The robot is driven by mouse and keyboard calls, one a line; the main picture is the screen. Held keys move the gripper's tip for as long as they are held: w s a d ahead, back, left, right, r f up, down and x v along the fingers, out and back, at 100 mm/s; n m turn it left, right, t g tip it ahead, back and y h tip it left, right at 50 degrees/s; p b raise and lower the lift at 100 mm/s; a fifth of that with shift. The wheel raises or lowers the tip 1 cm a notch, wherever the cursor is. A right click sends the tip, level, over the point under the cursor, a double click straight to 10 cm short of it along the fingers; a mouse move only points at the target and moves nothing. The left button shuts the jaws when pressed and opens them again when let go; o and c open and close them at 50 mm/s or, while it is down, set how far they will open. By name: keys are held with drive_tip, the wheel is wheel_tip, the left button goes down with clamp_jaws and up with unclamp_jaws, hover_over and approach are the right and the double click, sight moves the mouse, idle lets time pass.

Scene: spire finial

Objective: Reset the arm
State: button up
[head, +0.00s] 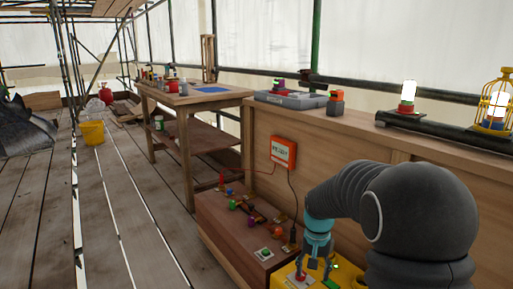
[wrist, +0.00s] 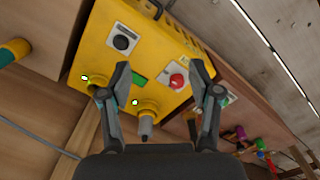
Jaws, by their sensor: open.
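My gripper (head: 317,266) hangs over a yellow control box (head: 290,272) at the bottom of the head view. In the wrist view the two fingers of my gripper (wrist: 160,72) stand apart with nothing held between them. The yellow control box (wrist: 112,65) fills the upper middle there. The lower part of the box is cut off in the head view.
A brown wooden box (head: 228,213) with coloured knobs stands beside the yellow one. An orange-red wall box (head: 283,152) with cables hangs above. A ledge holds a lit lamp (head: 408,92) and a yellow caged lamp (head: 495,100). The plank floor (head: 120,225) at left is largely clear.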

drive_tip(key=s+r+n+t+p, duration=0.1)
drive_tip(key=s+r+t, duration=0.2)
drive_tip(key=s+r, duration=0.5)
drive_tip(key=s+r+n+t+p, duration=0.1)
drive_tip(key=s+r, duration=0.8)
drive_tip(key=s, duration=0.9)
drive_tip(key=shift+r+n+t+p, duration=0.3)
drive_tip(key=shift+n+t+p, duration=0.15)
drive_tip(key=shift+t, duration=0.55)
